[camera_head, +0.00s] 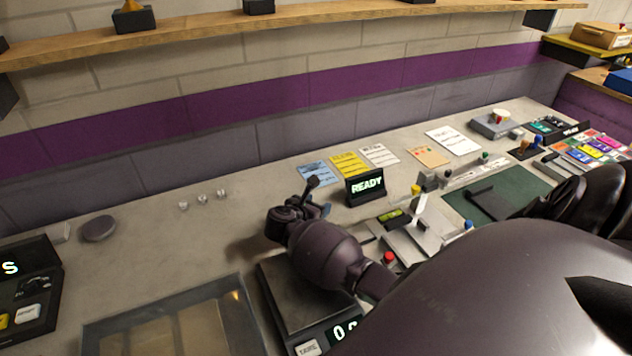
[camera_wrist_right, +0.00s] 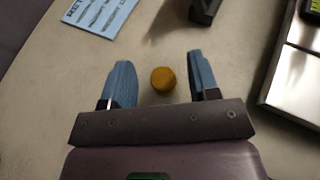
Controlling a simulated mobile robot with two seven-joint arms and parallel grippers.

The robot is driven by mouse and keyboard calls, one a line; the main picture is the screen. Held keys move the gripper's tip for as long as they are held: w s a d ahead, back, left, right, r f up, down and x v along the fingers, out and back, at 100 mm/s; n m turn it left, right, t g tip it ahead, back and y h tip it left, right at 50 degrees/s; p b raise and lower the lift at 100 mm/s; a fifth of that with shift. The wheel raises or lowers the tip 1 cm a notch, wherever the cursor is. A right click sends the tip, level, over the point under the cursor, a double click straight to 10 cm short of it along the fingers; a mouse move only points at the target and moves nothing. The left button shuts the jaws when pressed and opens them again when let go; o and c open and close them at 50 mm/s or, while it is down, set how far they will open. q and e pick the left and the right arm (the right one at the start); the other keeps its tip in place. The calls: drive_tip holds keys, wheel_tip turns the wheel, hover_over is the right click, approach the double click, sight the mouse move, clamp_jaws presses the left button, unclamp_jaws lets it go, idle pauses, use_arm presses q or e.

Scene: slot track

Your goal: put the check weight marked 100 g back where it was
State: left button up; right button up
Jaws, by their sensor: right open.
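A round brass-coloured piece (camera_wrist_right: 163,79) stands on the counter between the two blue fingertips of my right gripper (camera_wrist_right: 160,82) in the right wrist view. The fingers are apart, with a gap on each side of the piece. I cannot read a marking on it. In the head view my right gripper (camera_head: 318,198) is low over the counter, left of the READY display, and the brass piece is hidden there. Three small shiny pieces (camera_head: 202,199) stand in a row on the counter further left; their markings are too small to read. My left gripper is not in view.
The READY display (camera_head: 366,186) is close to my right gripper. A scale (camera_head: 285,285) lies under my right arm. Paper cards (camera_head: 348,164) lie behind. A grey tray (camera_head: 105,335) and a dark round object (camera_head: 99,229) are at left. The counter between is clear.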

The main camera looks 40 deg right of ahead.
drive_tip(key=shift+r+p, duration=0.65)
drive_tip(key=shift+p, duration=0.05)
drive_tip(key=b+v, duration=0.2)
drive_tip(key=v, duration=1)
drive_tip(key=shift+f, duration=0.15)
